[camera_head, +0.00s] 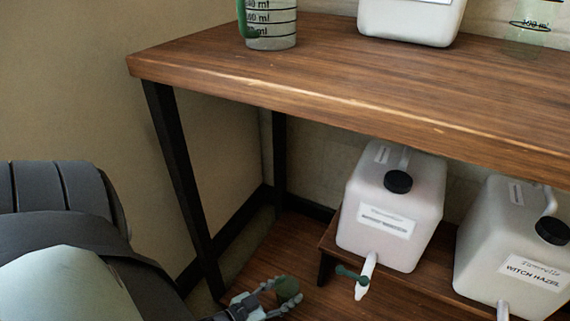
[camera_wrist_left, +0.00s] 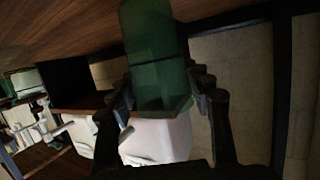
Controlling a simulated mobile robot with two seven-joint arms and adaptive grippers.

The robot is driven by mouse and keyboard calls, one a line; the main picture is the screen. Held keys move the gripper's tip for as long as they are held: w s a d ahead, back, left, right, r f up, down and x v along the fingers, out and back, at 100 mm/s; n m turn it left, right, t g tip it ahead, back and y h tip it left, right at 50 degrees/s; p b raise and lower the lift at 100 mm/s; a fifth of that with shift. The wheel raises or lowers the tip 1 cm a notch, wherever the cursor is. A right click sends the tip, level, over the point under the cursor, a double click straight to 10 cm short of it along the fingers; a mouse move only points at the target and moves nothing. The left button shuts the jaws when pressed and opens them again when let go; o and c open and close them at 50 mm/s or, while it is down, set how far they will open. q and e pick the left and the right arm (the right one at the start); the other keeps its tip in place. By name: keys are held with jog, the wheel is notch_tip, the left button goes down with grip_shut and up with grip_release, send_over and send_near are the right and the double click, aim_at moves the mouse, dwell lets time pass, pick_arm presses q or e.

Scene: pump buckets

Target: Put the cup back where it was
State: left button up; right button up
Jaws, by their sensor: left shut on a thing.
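The green cup (camera_wrist_left: 155,60) is between the fingers of my left gripper (camera_wrist_left: 168,92), which is shut on it. In the head view my left gripper (camera_head: 265,302) is low under the table, and a small dark green part of the cup (camera_head: 287,289) shows at its fingertips. The rest of the cup is hidden there. The gripper is left of a white jug with a spout (camera_head: 390,204) and apart from it. My right gripper is not in view.
A wooden table (camera_head: 300,78) with black legs spans above. A measuring jug (camera_head: 270,25) and a white container (camera_head: 410,18) stand on it. A low wooden stand (camera_head: 328,240) holds the spouted jug and another, labelled witch hazel (camera_head: 510,250). Floor boards left of the stand are clear.

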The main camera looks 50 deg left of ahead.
pick_arm(q)
jog(key=shift+f+b, duration=0.65)
jog(key=shift+f, duration=1)
jog(key=shift+f, duration=0.1)
jog(key=o, duration=1.4)
jog(key=shift+c, duration=0.2)
jog(key=shift+s+r, duration=0.2)
jog(key=p+v, duration=0.3)
jog(key=v, duration=0.8)
jog(key=shift+s, duration=0.3)
jog(key=shift+r, duration=0.1)
